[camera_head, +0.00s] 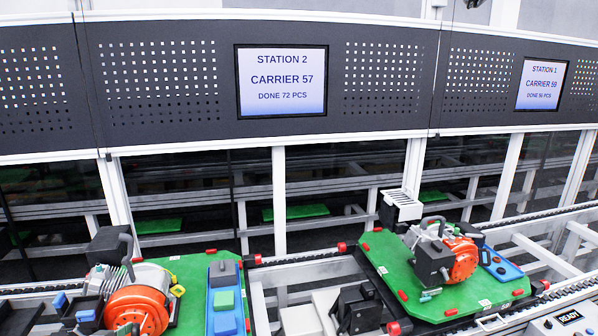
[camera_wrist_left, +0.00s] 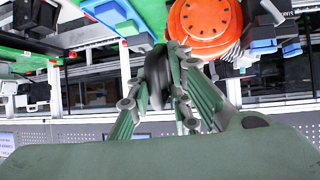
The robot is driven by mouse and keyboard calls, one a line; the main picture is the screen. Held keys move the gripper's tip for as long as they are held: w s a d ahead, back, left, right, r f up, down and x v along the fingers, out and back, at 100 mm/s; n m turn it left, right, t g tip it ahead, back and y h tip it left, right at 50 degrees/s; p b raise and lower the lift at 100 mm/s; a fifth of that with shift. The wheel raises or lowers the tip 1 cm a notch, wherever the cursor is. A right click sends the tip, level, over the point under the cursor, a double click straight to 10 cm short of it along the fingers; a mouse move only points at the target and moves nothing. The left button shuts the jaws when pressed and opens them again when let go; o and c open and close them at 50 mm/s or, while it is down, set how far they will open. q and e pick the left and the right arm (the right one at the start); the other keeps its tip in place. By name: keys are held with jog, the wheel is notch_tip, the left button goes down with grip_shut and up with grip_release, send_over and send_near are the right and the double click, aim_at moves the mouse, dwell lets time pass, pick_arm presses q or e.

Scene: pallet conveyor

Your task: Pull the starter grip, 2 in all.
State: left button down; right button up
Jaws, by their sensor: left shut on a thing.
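My left gripper (camera_wrist_left: 180,60) shows in the left wrist view. Its grey-green fingers are shut on a dark rounded piece, the starter grip (camera_wrist_left: 157,75), largely hidden by the fingers. Just beyond them is the orange round starter cover (camera_wrist_left: 205,25) of an engine. In the head view, the left engine with its orange cover (camera_head: 137,312) sits on a green pallet (camera_head: 190,272). A second engine with an orange cover (camera_head: 462,260) sits on the right green pallet (camera_head: 400,277); I cannot make out its grip. Neither gripper shows in the head view, and my right gripper is out of view.
A dark fixture (camera_head: 358,312) stands between the pallets. A white slotted bracket (camera_head: 402,206) stands behind the right pallet. Station 2 (camera_head: 281,80) and Station 1 (camera_head: 541,84) screens hang behind.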

pick_arm(q)
jog(key=w+a+f+b, duration=0.2)
jog(key=w+f+b, duration=0.2)
jog(key=w, duration=0.2)
jog(key=w+a+f+b, duration=0.3)
jog(key=w+f+b, duration=0.1)
jog(key=w, duration=0.3)
jog(key=shift+w+f+b, duration=0.25)
jog(key=shift+f+b, duration=0.15)
jog(key=shift+f, duration=0.1)
jog(key=c, duration=2)
grip_release()
jog(key=o, duration=0.7)
jog(key=shift+w+r, duration=0.1)
jog(key=shift+r, duration=0.05)
jog(key=o, duration=0.5)
jog(key=shift+a, duration=0.25)
jog(key=shift+o, duration=0.2)
jog(key=shift+r, duration=0.1)
